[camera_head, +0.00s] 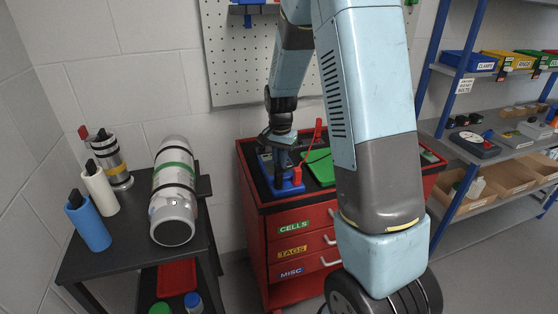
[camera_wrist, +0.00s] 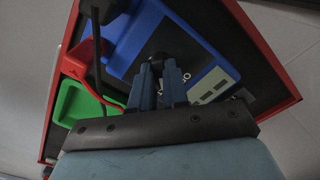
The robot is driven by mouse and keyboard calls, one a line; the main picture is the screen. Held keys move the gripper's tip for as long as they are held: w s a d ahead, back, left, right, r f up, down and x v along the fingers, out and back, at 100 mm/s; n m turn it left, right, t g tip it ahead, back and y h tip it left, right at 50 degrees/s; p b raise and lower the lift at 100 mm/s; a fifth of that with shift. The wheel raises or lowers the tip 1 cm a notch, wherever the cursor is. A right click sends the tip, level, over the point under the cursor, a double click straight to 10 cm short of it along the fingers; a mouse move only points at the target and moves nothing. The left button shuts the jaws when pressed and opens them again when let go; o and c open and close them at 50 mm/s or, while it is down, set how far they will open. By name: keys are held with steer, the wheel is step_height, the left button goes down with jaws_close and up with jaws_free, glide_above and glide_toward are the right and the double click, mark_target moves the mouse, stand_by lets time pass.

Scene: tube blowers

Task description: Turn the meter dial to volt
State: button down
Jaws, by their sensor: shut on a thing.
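The meter (camera_head: 290,188) is a blue-framed box lying on the black top of the red cabinet; in the wrist view the meter (camera_wrist: 218,76) shows a dark face and a pale display. Its dial (camera_wrist: 163,58) is a dark knob, mostly hidden between the fingers. My gripper (camera_wrist: 158,72) is shut on the dial from above; in the head view my gripper (camera_head: 281,163) reaches down onto the meter. White lettering beside the fingers is partly covered, so I cannot tell where the dial points.
A red block (camera_wrist: 122,38) with cables sits beside the meter, next to a green tray (camera_head: 320,166). The red cabinet (camera_head: 284,229) has labelled drawers. A black cart (camera_head: 118,246) holding cylinders stands left. Shelves (camera_head: 478,150) with bins stand right. A pegboard (camera_head: 232,60) hangs behind.

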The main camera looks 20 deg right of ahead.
steer(key=shift+m, duration=0.3)
steer(key=c, duration=1.1)
jaws_free()
step_height(320, 180, up, 14)
steer(key=shift+f, duration=0.15)
steer(key=s+r+n+t, duration=0.2)
steer(key=s+r+n, duration=0.1)
steer(key=s, duration=0.6)
steer(key=s+r+n+t, duration=0.1)
steer(key=s+r+n, duration=0.2)
steer(key=s, duration=0.7)
steer(key=s+r+n+t, duration=0.2)
steer(key=s+r, duration=0.3)
steer(key=s, duration=0.4)
steer(key=shift+s+a+n+t, duration=0.2)
steer(key=shift+n+t, duration=0.1)
steer(key=shift+n, duration=0.2)
